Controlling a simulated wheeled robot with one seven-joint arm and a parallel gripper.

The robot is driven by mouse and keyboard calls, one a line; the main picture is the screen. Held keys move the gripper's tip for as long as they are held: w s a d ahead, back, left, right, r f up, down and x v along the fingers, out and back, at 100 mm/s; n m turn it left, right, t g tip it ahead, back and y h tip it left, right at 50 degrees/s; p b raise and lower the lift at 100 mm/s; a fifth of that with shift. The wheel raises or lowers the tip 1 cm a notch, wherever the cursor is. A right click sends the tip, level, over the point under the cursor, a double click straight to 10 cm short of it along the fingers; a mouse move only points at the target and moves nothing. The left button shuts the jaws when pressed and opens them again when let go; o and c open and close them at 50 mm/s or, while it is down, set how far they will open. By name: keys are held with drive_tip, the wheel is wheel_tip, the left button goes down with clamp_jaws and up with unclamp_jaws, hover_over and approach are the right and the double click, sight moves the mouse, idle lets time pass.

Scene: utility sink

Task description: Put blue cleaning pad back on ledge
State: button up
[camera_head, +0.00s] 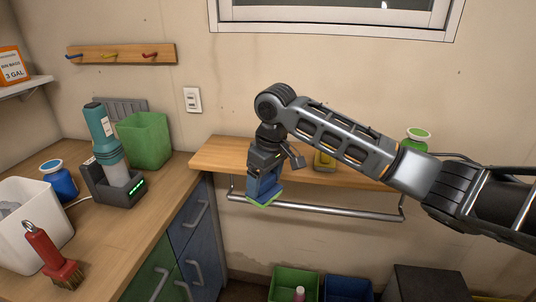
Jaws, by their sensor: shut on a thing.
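My gripper (266,170) is shut on the blue cleaning pad (264,187), which has a green underside edge. The gripper points down and holds the pad at the front edge of the wooden ledge (221,152), in front of the metal rail as seen here. I cannot tell whether the pad touches the ledge or the rail. My arm reaches in from the right and hides much of the ledge's middle and right.
The left counter holds a green bin (145,140), a teal-handled device (105,135) and a red brush (50,255). The ledge's left end is clear.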

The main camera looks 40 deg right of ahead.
drive_tip(key=s+a+f+m, duration=0.1)
drive_tip(key=s+a+f, duration=0.4)
drive_tip(key=f, duration=0.5)
drive_tip(key=s+a+f+m, duration=0.1)
drive_tip(key=s+a+f, duration=0.5)
drive_tip(key=a+f, duration=0.3)
drive_tip(key=shift+s+a+f+m, duration=0.25)
drive_tip(key=shift+f+m, duration=0.05)
drive_tip(key=shift+f, duration=0.4)
